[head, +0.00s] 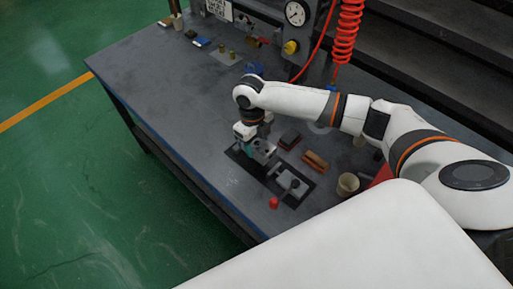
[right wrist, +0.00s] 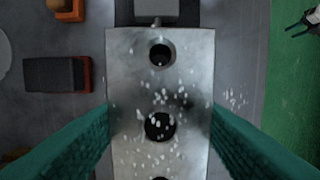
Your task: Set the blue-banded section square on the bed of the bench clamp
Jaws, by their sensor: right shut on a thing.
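My right gripper (head: 262,152) reaches down over the dark bed of the bench clamp (head: 290,184). In the right wrist view its teal fingers (right wrist: 160,135) are shut on the sides of a grey metal section (right wrist: 184,75) with a row of round holes and pale specks on its top. No blue band shows on the part I see. The section lies in line with the clamp's metal part above it in that view. I cannot tell whether its underside touches the bed.
A dark block (head: 290,138), a brown brush-like block (head: 315,161) and a beige cup (head: 347,184) stand right of the clamp. A red knob (head: 273,203) is at its near end. A pressure gauge (head: 296,13) and red coiled hose (head: 346,35) are at the back.

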